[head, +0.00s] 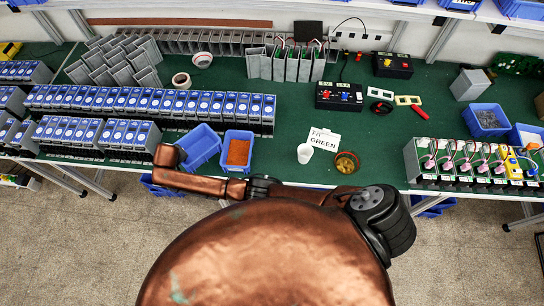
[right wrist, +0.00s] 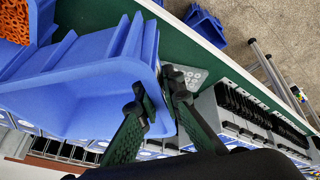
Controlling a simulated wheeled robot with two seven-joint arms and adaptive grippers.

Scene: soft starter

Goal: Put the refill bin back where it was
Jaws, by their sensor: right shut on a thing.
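The blue refill bin (head: 200,146) is at the front of the green bench, turned at an angle and looking empty. In the right wrist view the same blue bin (right wrist: 85,95) fills the left half. My right gripper (right wrist: 160,85) is shut on the bin's wall near one corner, one finger on each side. Whether the bin's base touches the bench cannot be told. My left gripper is not in view.
A blue bin of orange parts (head: 237,150) stands close to the right of the held bin. Rows of blue-fronted units (head: 150,101) stand behind and left. A white cup (head: 305,153), a "FIT GREEN" card (head: 324,139) and a small bowl (head: 346,163) are farther right.

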